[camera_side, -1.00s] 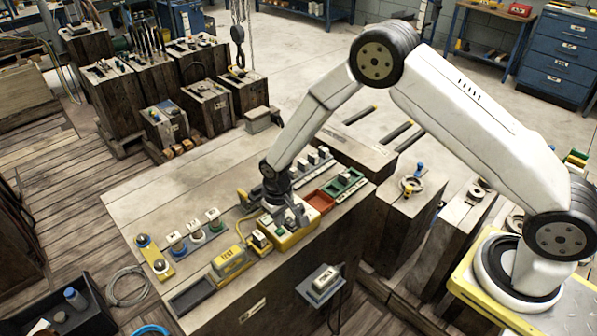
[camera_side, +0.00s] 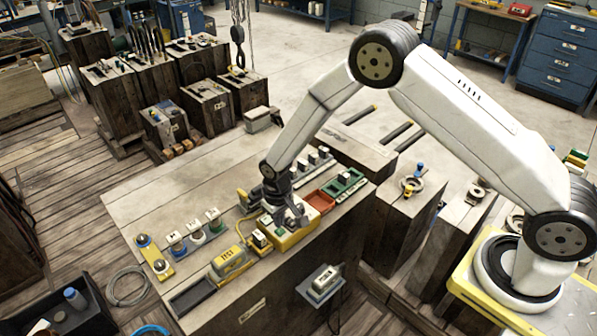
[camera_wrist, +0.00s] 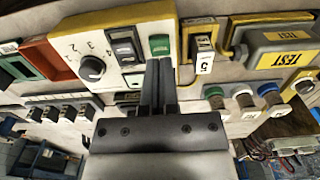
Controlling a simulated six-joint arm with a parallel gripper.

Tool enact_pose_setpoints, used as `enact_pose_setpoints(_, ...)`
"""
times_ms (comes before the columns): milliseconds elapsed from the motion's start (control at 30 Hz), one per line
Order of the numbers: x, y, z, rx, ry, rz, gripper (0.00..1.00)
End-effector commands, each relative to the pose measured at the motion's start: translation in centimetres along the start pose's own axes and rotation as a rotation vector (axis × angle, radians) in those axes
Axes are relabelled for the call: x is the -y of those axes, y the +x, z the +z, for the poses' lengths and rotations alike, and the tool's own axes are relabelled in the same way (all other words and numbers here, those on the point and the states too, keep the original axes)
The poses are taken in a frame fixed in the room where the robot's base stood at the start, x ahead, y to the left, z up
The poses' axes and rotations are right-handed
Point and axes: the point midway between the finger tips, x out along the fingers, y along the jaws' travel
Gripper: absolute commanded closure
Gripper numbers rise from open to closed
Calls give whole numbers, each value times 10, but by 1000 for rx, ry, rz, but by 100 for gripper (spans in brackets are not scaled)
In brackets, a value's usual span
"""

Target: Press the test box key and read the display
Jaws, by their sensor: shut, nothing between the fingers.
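The test box (camera_side: 296,238) is yellow with a pale top and sits near the front edge of the wooden bench. In the wrist view the box (camera_wrist: 72,48) shows a black knob (camera_wrist: 92,68) with numbers around it, a dark panel with pale marks (camera_wrist: 123,45) and a green key (camera_wrist: 160,44). I cannot make out a reading on the panel. My gripper (camera_wrist: 159,62) is shut and empty, its fingertips at the near edge of the green key. Whether they touch it is unclear. In the side view my gripper (camera_side: 293,217) is over the box, hiding part of its top.
A yellow-and-grey unit marked TEST (camera_wrist: 285,50) lies beside the box, with a small block marked 5 (camera_wrist: 203,55) between. A red tray (camera_side: 319,202) and a green rack (camera_side: 345,184) are on the other side. Round coloured pieces (camera_side: 195,236) stand along the bench.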

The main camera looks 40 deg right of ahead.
Motion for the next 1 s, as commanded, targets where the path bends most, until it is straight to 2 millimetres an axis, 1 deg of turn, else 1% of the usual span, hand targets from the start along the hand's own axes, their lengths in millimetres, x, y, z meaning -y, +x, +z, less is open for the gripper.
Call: enact_pose_setpoints(1000, 0, 11, 0, 0, 0, 0, 100)
